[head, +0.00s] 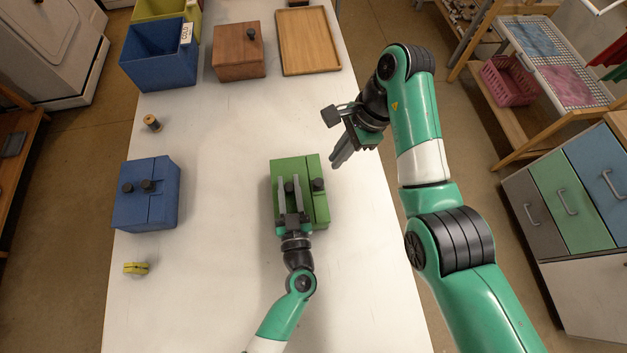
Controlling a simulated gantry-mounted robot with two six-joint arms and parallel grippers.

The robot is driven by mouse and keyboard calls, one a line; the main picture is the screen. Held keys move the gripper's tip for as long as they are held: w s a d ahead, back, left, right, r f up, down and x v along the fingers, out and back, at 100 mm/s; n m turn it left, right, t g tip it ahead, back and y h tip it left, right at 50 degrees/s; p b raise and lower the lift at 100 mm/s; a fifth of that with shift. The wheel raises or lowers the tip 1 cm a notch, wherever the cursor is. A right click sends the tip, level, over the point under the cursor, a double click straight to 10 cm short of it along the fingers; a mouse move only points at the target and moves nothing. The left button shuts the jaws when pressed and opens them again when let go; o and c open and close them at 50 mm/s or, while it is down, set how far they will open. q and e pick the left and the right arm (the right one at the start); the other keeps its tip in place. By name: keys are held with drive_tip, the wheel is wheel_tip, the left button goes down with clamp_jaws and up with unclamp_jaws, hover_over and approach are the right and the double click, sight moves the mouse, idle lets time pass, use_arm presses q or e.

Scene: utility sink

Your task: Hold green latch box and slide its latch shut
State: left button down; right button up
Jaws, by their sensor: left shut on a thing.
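The green latch box (284,167) sits on the white table right of its middle, with a seam down its right part. My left gripper (290,183) reaches over it from the front and is shut, apparently on the box's dark left knob, which the fingers partly cover. The dark right knob (318,184) on the narrower right part, apparently the latch, is uncovered, a short gap from the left gripper. My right gripper (337,162) hangs just right of the box's far right corner, apart from it. Its fingers appear close together, but their opening is unclear.
A blue box (160,211) with two knobs, a yellow-green item (136,268) and a small spool (152,122) stand at left. A blue bin (158,60), a brown wooden box (238,54) and a wooden tray (308,42) are at the back. The table's right edge runs beneath my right arm.

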drive_tip(key=shift+w+a+r+m, duration=0.1)
drive_tip(key=shift+a+r+m, duration=0.05)
drive_tip(key=shift+a+m, duration=0.15)
clamp_jaws()
wheel_tip(320, 180, up, 3)
drive_tip(key=a+m+t+y, duration=0.1)
drive_tip(key=a+t+y, duration=0.1)
drive_tip(key=a+y, duration=0.1)
drive_tip(key=s+d+f+m+t+y, duration=0.1)
drive_tip(key=s+d+f+m, duration=0.1)
drive_tip(key=d, duration=0.5)
drive_tip(key=s+d+f+m+t+y, duration=0.2)
drive_tip(key=s+d+f+m, duration=0.1)
drive_tip(key=d, duration=0.4)
drive_tip(key=s+f, duration=0.1)
drive_tip(key=s, duration=0.1)
drive_tip(key=shift+s+d+f, duration=0.35)
